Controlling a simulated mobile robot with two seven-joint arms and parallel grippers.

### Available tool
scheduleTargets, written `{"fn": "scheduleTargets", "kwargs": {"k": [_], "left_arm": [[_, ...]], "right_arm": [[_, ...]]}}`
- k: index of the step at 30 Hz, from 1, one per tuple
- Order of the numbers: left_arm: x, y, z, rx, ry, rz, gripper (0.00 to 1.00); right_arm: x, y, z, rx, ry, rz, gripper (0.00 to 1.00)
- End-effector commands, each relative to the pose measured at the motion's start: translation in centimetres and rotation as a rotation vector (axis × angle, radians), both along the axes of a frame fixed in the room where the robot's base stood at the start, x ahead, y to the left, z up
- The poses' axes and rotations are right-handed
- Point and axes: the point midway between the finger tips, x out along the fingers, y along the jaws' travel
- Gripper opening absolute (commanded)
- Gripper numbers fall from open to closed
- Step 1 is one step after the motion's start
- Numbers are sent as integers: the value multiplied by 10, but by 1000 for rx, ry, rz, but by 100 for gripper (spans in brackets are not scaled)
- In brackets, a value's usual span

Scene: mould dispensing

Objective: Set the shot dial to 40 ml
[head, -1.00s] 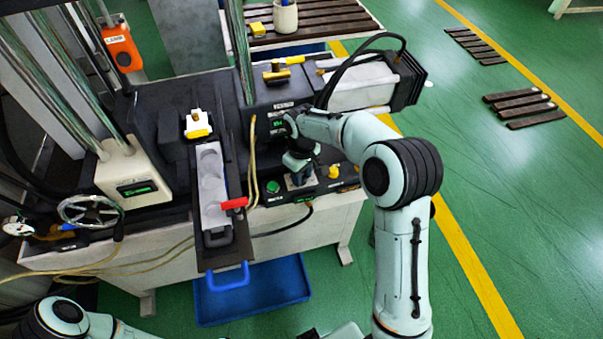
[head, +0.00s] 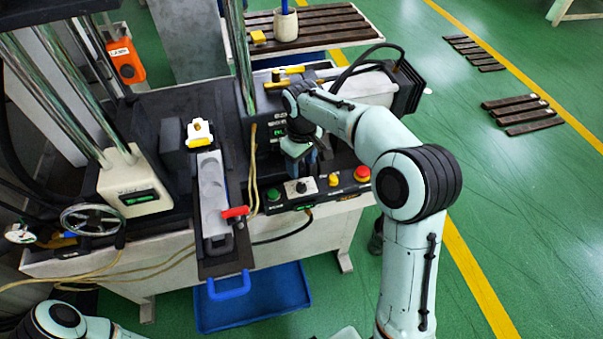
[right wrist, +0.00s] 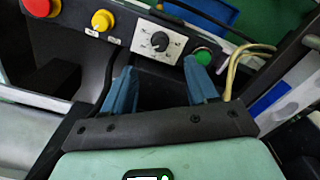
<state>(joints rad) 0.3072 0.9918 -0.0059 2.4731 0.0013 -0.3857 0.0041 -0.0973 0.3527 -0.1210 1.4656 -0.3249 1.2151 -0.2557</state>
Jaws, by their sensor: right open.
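The shot dial (head: 301,187) is a black knob on a light plate on the front control panel. It also shows in the right wrist view (right wrist: 160,41), with scale marks around it that are too small to read. My right gripper (right wrist: 160,80) is open and empty, its two blue fingers pointing toward the panel with the dial ahead of the gap between them. It does not touch the dial. In the head view the right gripper is partly hidden under my right wrist, just behind the dial. My left gripper is out of view.
On the panel, a green button (head: 274,195) sits left of the dial, with a yellow knob (head: 334,180) and a red button (head: 362,174) to its right. The mould tray (head: 212,215) with a red handle stands to the left. A blue bin (head: 285,300) lies below.

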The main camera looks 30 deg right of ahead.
Motion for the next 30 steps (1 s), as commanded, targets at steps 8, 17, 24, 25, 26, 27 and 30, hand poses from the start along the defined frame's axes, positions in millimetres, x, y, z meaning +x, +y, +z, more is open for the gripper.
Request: {"fn": "scheduleTargets", "kwargs": {"k": [8,17,24,25,26,27,30], "left_arm": [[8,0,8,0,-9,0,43],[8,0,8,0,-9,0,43],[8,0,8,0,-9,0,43],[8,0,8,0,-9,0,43],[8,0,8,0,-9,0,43],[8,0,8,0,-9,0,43],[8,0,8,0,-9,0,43]], "right_arm": [[1,0,39,0,-1,1,58],[0,0,42,1,1,1,58],[0,0,42,1,1,0,58],[0,0,42,1,1,0,58],[0,0,42,1,1,0,58],[0,0,42,1,1,0,58],[0,0,42,1,1,0,58]]}}
